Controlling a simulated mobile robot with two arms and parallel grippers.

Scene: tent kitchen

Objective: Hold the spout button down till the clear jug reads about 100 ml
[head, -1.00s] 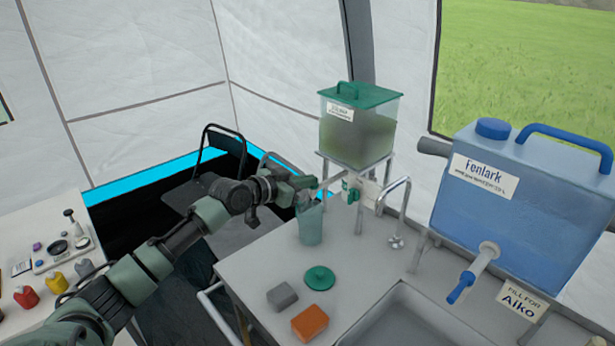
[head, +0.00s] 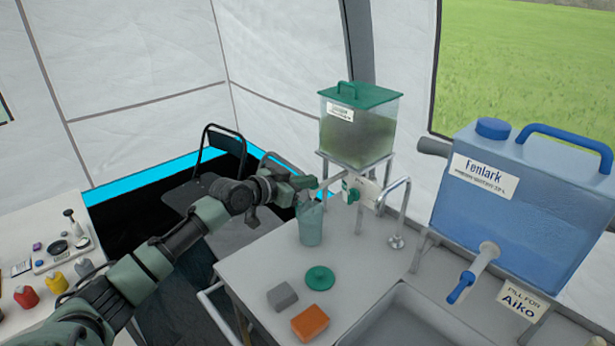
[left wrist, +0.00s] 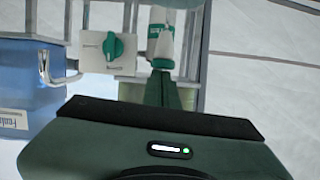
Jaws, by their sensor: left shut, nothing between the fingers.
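The clear jug (head: 311,226), tinted green-grey, stands on the counter below the dispenser's spout. Its scale and liquid level are too small to read. The dispenser (head: 358,135) is a clear tank of dark liquid with a green lid, raised on a metal stand. My left gripper (head: 310,183) is shut and empty, just above the jug's rim at the spout. In the left wrist view, its fingertips (left wrist: 164,75) meet the lower end of a white and green spout part (left wrist: 160,42); whether they press a button cannot be told. My right gripper is out of view.
A green knob (head: 353,195) is beside the spout. A green round lid (head: 320,278), a grey block (head: 282,296) and an orange block (head: 310,323) lie in front of the jug. A curved metal tap (head: 397,210), sink and blue Fenlark water container (head: 525,200) are at right.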

